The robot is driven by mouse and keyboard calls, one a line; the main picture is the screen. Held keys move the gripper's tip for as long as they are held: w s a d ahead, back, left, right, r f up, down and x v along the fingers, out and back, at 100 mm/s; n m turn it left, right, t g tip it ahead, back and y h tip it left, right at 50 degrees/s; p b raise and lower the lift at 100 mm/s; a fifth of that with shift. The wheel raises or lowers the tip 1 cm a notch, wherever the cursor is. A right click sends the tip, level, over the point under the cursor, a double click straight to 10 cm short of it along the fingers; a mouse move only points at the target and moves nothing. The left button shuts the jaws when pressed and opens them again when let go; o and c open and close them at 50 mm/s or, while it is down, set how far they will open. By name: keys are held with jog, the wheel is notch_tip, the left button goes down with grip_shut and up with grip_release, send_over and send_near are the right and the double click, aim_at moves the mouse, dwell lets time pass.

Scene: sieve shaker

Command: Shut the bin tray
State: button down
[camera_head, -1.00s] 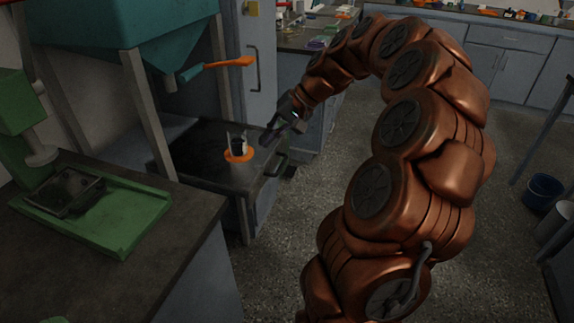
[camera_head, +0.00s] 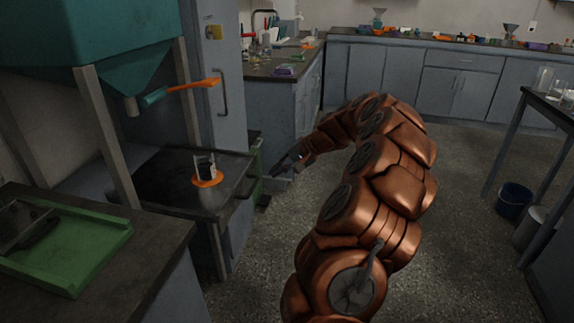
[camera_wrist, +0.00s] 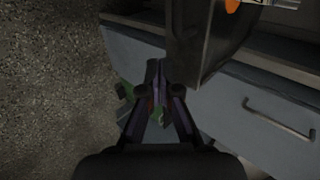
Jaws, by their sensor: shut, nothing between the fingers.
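The bin tray (camera_head: 150,187) is a dark, flat tray under the teal hopper (camera_head: 105,45), sticking out in front of the hopper's legs. A small cup-like item with an orange ring (camera_head: 207,180) stands on the tray. My gripper (camera_head: 276,171) is shut and empty, in front and to the right of the tray, apart from it in the head view. In the wrist view, the shut fingers (camera_wrist: 157,75) point beside a dark edge (camera_wrist: 192,60), probably the tray's; whether they touch cannot be told.
A bench with a green tray (camera_head: 70,250) stands at the near left. A grey cabinet with a bar handle (camera_wrist: 278,118) lies below and right of the fingers. Open floor (camera_head: 465,220) is to the right, with a blue bucket (camera_head: 513,200) farther off.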

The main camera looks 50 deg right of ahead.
aim_at(250, 182)
jog(key=w, duration=0.1)
jog(key=w+a+f, duration=0.2)
jog(key=w, duration=0.1)
jog(key=shift+a, duration=0.2)
jog(key=shift+w+a+b, duration=0.3)
jog(key=shift+w+a, duration=0.05)
jog(key=shift+w, duration=0.3)
